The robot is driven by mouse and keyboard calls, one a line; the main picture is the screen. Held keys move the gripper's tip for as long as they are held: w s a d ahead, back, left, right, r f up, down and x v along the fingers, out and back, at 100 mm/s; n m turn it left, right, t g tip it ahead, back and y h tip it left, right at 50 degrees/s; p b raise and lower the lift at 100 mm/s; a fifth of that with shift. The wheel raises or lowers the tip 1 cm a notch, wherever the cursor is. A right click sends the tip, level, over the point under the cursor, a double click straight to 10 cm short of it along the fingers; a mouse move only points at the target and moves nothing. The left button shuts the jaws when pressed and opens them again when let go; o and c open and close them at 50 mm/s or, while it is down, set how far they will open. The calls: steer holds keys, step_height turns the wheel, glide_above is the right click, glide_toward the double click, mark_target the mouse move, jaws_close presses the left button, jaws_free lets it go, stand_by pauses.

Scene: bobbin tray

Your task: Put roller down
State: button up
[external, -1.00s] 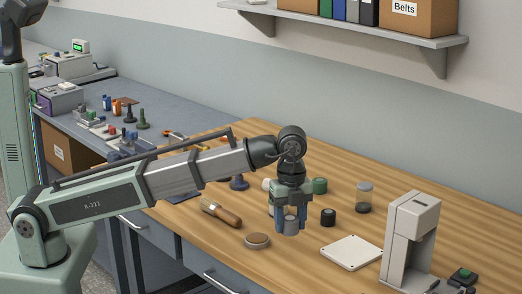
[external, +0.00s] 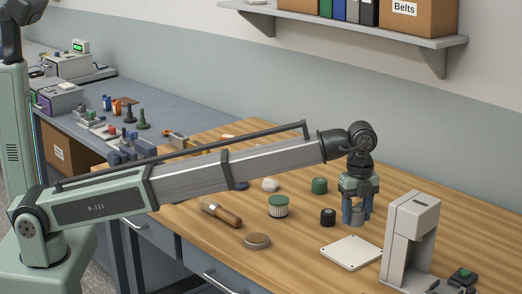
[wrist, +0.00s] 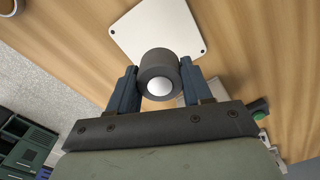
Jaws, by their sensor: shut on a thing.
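My gripper (external: 357,213) is shut on a grey roller (external: 357,216) above the right part of the wooden bench. In the wrist view, my gripper (wrist: 158,88) has a blue finger on each side of the roller (wrist: 161,66), whose dark end with a pale round centre faces the camera. A white square plate (external: 352,252) lies on the bench in front of the gripper; it also shows beyond the roller in the wrist view (wrist: 125,32). Whether the roller touches the bench cannot be told.
A small black cylinder (external: 328,216) stands just left of the gripper. A grey upright machine (external: 412,240) stands to the right. A green spool (external: 319,185), a green-topped ribbed spool (external: 278,207), a wooden-handled brush (external: 222,213) and a brown disc (external: 257,241) are further left.

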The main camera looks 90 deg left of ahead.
mark_target(357, 209)
steer(key=shift+f, duration=4)
steer(key=shift+f, duration=0.15)
steer(key=o, duration=1.1)
steer(key=shift+c, duration=0.2)
step_height(357, 209, up, 12)
steer(key=shift+r, duration=0.2)
